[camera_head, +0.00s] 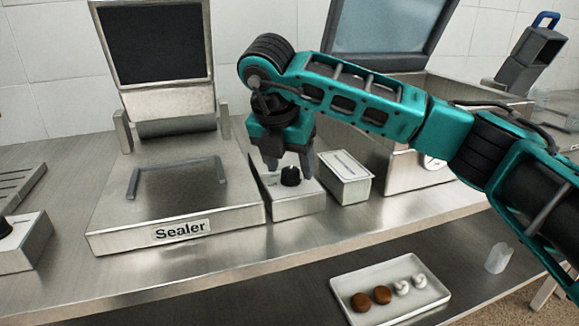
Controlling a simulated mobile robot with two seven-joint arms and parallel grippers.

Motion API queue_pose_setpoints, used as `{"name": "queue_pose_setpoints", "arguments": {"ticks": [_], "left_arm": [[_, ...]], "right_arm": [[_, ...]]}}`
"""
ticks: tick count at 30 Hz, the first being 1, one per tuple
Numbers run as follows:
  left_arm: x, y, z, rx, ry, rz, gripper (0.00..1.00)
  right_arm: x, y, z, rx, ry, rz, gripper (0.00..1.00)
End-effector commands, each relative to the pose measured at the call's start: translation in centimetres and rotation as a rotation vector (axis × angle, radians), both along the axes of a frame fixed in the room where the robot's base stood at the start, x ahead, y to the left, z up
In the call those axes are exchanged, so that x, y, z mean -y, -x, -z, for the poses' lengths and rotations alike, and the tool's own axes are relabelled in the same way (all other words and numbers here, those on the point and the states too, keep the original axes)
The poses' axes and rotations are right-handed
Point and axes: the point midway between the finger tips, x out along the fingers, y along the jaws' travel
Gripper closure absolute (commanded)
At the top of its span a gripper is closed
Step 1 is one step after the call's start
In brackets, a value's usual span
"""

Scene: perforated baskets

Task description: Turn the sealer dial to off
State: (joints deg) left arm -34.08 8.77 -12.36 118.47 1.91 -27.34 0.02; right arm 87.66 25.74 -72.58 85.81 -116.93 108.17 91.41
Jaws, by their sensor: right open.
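The sealer (230,219) stands on the metal counter with its dark-panelled lid raised and its label on the front. A black dial (290,176) sits on a small metal box (296,205) at the sealer's right side. My right gripper (288,172) points down at the dial, with its fingers apart. One finger is to the left of the dial and one to the right; I cannot tell whether they touch it. The dial's pointer direction is too small to read. My left gripper is out of view.
A second metal box (345,178) with a white label stands right of the dial box. Another box with a black dial (6,228) is at the far left. Below the counter, a white tray (430,309) holds brown and white round pieces. A translucent cup (498,258) stands nearby.

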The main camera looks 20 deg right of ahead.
Motion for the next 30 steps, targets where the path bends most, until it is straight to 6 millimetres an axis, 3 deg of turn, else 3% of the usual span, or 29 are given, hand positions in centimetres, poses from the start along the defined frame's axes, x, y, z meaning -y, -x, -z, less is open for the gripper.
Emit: {"name": "queue_pose_setpoints", "arguments": {"ticks": [11,30], "left_arm": [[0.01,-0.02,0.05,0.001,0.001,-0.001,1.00],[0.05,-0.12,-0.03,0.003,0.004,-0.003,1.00]], "right_arm": [[0.18,-0.22,0.69,0.000,0.000,0.000,0.39],[0.18,-0.20,0.66,-0.001,-0.001,0.000,0.95]]}}
